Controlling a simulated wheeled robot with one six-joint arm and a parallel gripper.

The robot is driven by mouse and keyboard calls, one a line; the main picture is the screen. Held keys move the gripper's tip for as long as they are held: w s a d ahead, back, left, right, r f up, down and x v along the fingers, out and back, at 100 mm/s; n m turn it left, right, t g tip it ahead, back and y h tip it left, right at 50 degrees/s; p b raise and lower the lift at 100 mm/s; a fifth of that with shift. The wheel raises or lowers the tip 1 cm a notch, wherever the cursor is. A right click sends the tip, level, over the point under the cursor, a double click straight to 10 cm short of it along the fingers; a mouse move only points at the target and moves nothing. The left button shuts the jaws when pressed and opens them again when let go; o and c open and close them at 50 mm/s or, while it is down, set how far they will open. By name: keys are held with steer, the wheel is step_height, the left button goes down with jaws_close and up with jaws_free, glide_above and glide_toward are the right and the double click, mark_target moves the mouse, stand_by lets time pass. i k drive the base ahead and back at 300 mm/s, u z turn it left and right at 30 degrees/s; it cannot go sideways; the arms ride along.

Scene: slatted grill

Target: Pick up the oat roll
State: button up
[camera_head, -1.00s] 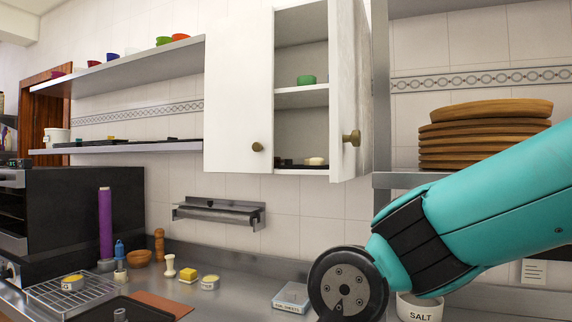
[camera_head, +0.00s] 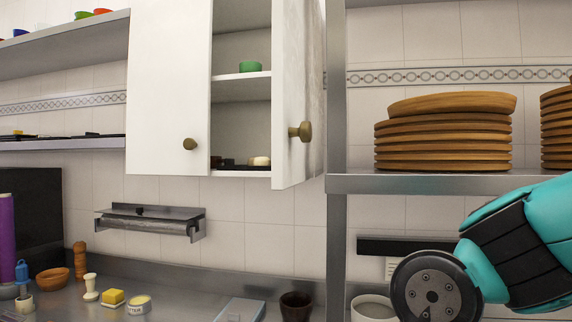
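A small pale, roundish thing (camera_head: 260,160), which looks like a roll, rests on a dark tray (camera_head: 236,167) on the bottom shelf of the white wall cabinet (camera_head: 168,90). I cannot tell its kind for sure. The right cabinet door (camera_head: 298,80) stands open, so the shelf shows between the doors. My teal arm shows at the lower right, well below and to the right of the cabinet. Its gripper is outside the picture.
A green bowl (camera_head: 251,66) sits on the upper cabinet shelf. Stacked wooden boards (camera_head: 443,135) stand on a steel shelf (camera_head: 430,184) to the right. On the counter below are a dark cup (camera_head: 296,305), a white bowl (camera_head: 372,307), a flat box (camera_head: 241,311) and a yellow block (camera_head: 112,297).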

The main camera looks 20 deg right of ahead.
mark_target(259, 161)
steer(key=k, duration=0.55)
steer(key=u, duration=0.95)
steer(key=i, duration=1.7)
steer(key=z, duration=0.7)
